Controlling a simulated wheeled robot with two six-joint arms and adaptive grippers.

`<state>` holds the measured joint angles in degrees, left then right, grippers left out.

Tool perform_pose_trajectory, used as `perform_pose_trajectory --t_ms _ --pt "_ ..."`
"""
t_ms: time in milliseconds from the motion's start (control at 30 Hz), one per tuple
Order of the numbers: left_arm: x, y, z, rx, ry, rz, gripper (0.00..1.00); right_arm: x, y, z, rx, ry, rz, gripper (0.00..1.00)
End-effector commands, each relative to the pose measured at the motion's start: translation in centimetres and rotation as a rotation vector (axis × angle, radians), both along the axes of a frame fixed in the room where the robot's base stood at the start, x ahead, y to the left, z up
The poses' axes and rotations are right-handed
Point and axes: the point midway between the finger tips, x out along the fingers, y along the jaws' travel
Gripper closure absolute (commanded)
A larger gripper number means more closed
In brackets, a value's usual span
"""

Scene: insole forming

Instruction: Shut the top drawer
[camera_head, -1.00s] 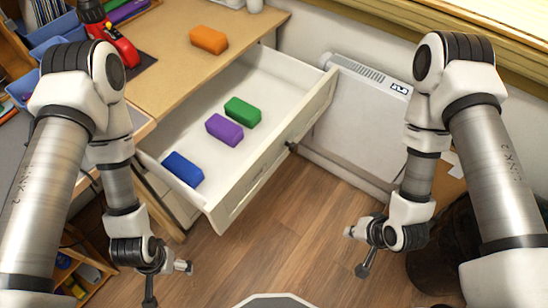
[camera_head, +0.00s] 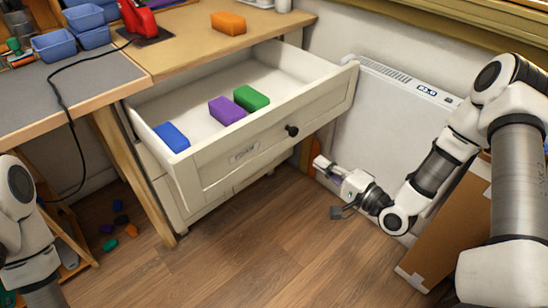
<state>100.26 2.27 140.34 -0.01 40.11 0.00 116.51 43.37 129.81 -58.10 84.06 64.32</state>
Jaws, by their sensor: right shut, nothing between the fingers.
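The top drawer (camera_head: 325,103) is pulled well out of the white cabinet under the wooden desk. Its front has a dark round knob (camera_head: 291,130) and a label plate (camera_head: 243,153). Inside lie a blue block (camera_head: 172,136), a purple block (camera_head: 227,110) and a green block (camera_head: 251,98). My right gripper (camera_head: 323,166) is shut and empty. In the picture it is right of and below the knob, apart from the drawer front. My left arm shows at the lower left edge; its gripper is out of view.
An orange block (camera_head: 228,23) lies on the desktop (camera_head: 185,45). A white heater (camera_head: 385,125) stands against the wall behind my right gripper. A cardboard box (camera_head: 455,225) is at the right. Small coloured pieces lie under the desk. The wooden floor (camera_head: 270,235) before the drawer is clear.

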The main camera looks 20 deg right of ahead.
Motion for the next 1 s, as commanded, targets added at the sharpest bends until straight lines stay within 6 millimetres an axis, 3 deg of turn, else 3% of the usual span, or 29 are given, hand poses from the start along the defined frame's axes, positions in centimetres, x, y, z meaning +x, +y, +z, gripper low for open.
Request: perform_pose_trajectory --t_ms 33,267,733,1000 --pt "0.0 0.0 -0.8 0.0 0.0 0.0 0.08 0.1 0.0 -0.5 0.0 -0.006 -0.001 1.0" --pt "0.0 0.0 -1.0 0.0 0.0 0.0 0.08 2.2 1.0 -0.2 -0.005 -0.009 0.005 1.0" --pt "0.0 0.0 -1.8 0.0 0.001 0.0 0.08 11.2 4.8 -0.2 -0.005 -0.007 0.003 1.0" --pt "0.0 0.0 -1.9 0.0 0.001 0.0 0.08 13.1 5.5 -0.1 -0.002 -0.006 0.001 1.0"
